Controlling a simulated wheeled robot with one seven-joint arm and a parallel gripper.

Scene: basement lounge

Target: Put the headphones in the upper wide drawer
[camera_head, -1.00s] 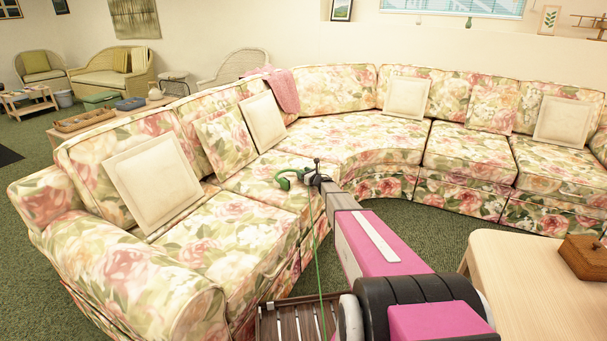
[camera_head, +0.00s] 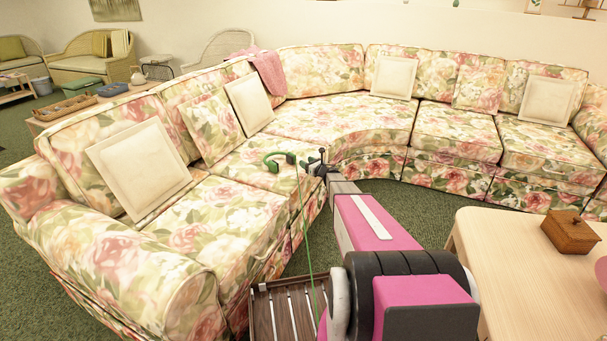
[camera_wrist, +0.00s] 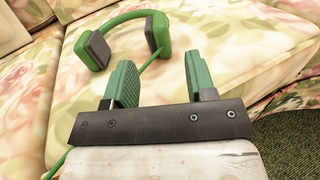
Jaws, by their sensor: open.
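Green headphones with grey pads lie on the floral sofa (camera_head: 225,213) seat; they show in the head view (camera_head: 270,157) and in the wrist view (camera_wrist: 160,34). A thin green cable (camera_head: 303,225) runs from them down over the sofa's front edge. My gripper (camera_head: 318,165) is open and empty, just right of the headphones. In the wrist view, its green-padded fingers (camera_wrist: 158,70) are spread apart, with the headphones beyond them, slightly left and apart from them. The cable shows between and behind the fingers. I cannot make out the upper wide drawer in either view.
A light wooden table (camera_head: 500,255) with a small brown box (camera_head: 570,232) stands at the right. A slatted dark wooden piece (camera_head: 262,312) is at the bottom. Several cushions lean on the sofa back. A strip of green carpet (camera_head: 395,205) is free before the sofa.

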